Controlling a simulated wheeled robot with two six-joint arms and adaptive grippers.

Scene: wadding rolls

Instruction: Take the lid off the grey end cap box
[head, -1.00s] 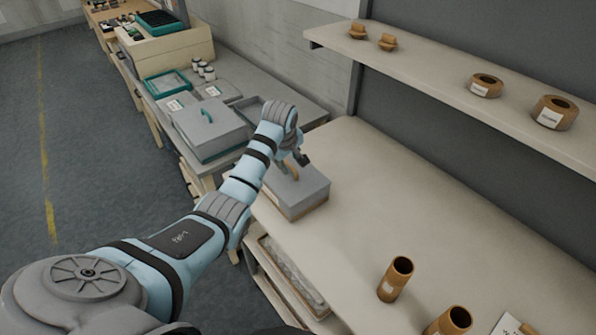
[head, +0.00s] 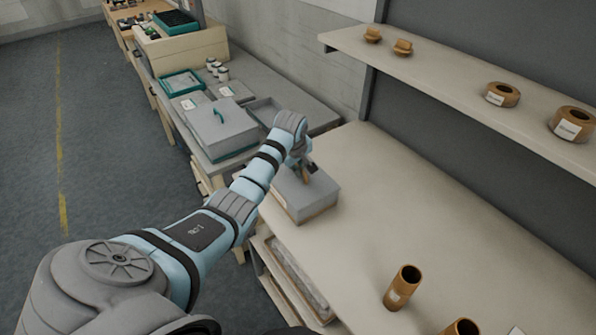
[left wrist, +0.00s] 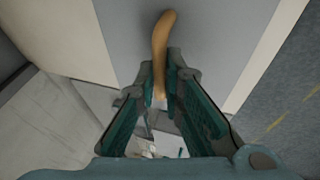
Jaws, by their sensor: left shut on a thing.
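The grey box (head: 301,201) stands near the left end of the long pale table, with a flat grey lid (head: 290,184) over it. A tan handle (left wrist: 161,40) rises from the lid. My left gripper (head: 306,170) is above the lid and shut on this handle; in the left wrist view its teal fingers (left wrist: 160,82) close around the handle's near end. The lid looks level, and I cannot tell whether there is a gap under it. My right gripper is not in view.
A larger grey lidded box (head: 219,128) with a teal handle stands on the side bench, beside an open grey tray (head: 262,110). Cardboard tubes (head: 402,288) stand at the table's near side. A shelf (head: 450,85) holding rolls hangs above. The table's middle is clear.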

